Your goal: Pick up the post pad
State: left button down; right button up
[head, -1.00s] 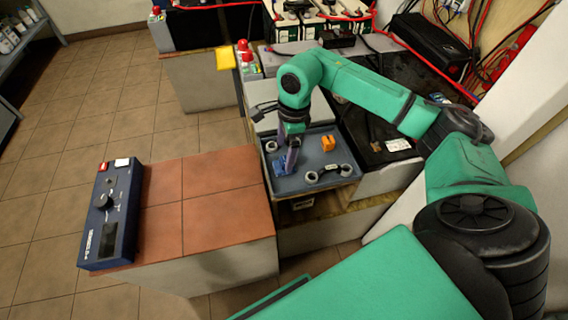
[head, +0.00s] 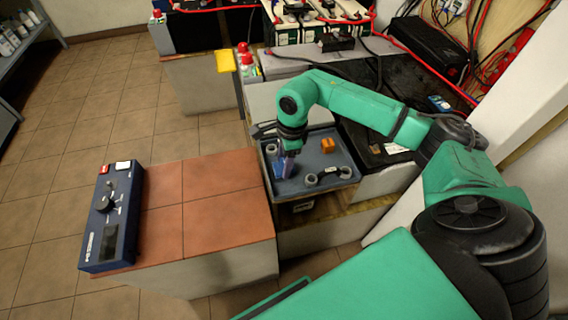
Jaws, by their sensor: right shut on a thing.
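A small blue pad (head: 279,168), which I take to be the post pad, is at the left part of a grey-blue tray (head: 312,190). My right gripper (head: 284,169) reaches down into the tray from above and is shut on the blue pad. The fingers hide much of the pad, and I cannot tell whether it still touches the tray floor. My left gripper is not in view.
The tray also holds an orange block (head: 327,146), a dark piece with grey round ends (head: 328,176) and a grey ring (head: 271,148). A blue meter box (head: 108,220) sits on the tiled counter (head: 215,205), otherwise clear. Batteries with red cables stand behind.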

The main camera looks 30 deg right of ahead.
notch_tip(320, 180, up, 20)
jog(key=shift+f, duration=0.15)
